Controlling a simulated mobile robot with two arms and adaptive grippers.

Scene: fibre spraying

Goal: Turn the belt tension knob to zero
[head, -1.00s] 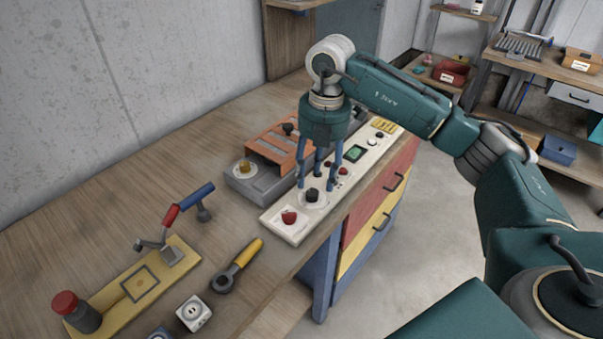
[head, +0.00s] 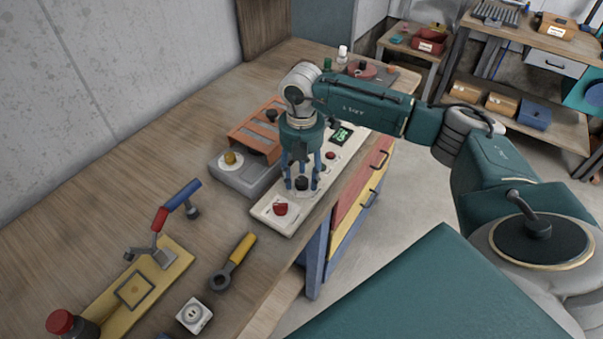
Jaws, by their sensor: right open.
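A long pale control panel (head: 262,211) lies along the right edge of the workbench. It carries a red knob (head: 281,209) at its near end, a black knob (head: 301,184) on a round dial behind it, a red button (head: 331,155) and a lit green display (head: 341,135). I cannot read which knob is the belt tension one. My right gripper (head: 302,186) points down with its fingers open around the black knob; whether they touch it I cannot tell. My left gripper is not in view.
A grey and orange device (head: 255,140) with a yellow knob stands left of the panel. A yellow board with a clamp (head: 171,268), a yellow-handled wrench (head: 233,262) and a white socket (head: 195,315) lie nearer. Drawers (head: 357,207) are below the bench edge.

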